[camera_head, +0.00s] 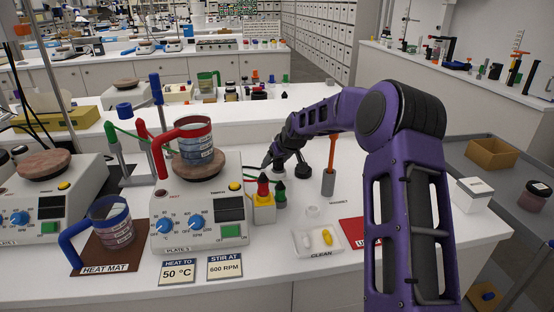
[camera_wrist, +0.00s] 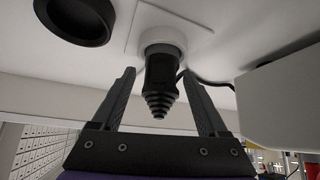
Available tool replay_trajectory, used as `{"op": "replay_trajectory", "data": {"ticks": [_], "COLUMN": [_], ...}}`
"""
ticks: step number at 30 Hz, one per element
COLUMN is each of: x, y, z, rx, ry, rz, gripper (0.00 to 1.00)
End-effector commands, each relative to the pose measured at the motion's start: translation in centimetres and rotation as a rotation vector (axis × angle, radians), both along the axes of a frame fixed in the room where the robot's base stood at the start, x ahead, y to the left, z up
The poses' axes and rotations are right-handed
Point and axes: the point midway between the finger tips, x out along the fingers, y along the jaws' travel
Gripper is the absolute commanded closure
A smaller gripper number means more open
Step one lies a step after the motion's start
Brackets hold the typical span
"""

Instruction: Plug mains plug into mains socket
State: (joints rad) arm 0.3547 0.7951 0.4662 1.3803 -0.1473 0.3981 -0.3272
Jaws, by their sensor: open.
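A dark plug (camera_wrist: 160,75) with a stepped, ribbed end shows in the wrist view, its other end at a pale round collar (camera_wrist: 163,42) on a white plate. I cannot tell whether it is seated in the collar or only touching it. A dark cord runs off to the right. My gripper (camera_wrist: 158,74) is open, one finger on each side of the plug, with visible gaps. In the head view my gripper (camera_head: 280,160) is low over the bench, above a white round base (camera_head: 278,173), and hides most of the plug. A black round fitting (camera_wrist: 75,18), possibly a socket, is beside the collar.
A grey holder (camera_head: 328,183) with an orange-handled tool stands right of my gripper. A white box (camera_wrist: 280,105) is close on the right in the wrist view.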

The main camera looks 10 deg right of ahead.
Motion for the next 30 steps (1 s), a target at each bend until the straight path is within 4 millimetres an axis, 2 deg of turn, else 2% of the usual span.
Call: {"op": "replay_trajectory", "data": {"ticks": [4, 8, 21, 24, 30], "x": [-0.6, -2.0, -8.2, -9.1, -10.2], "y": [-0.3, -0.8, -2.9, -3.2, -3.4], "z": [1.0, 2.9, 11.0, 12.3, 13.5], "rx": [0.0, -0.002, -0.002, -0.001, 0.0], "ry": [-0.001, -0.003, -0.003, -0.002, 0.0], "rz": [-0.001, -0.002, -0.003, -0.003, -0.001], "gripper": [0.24, 0.24, 0.24, 0.24, 0.24]}}
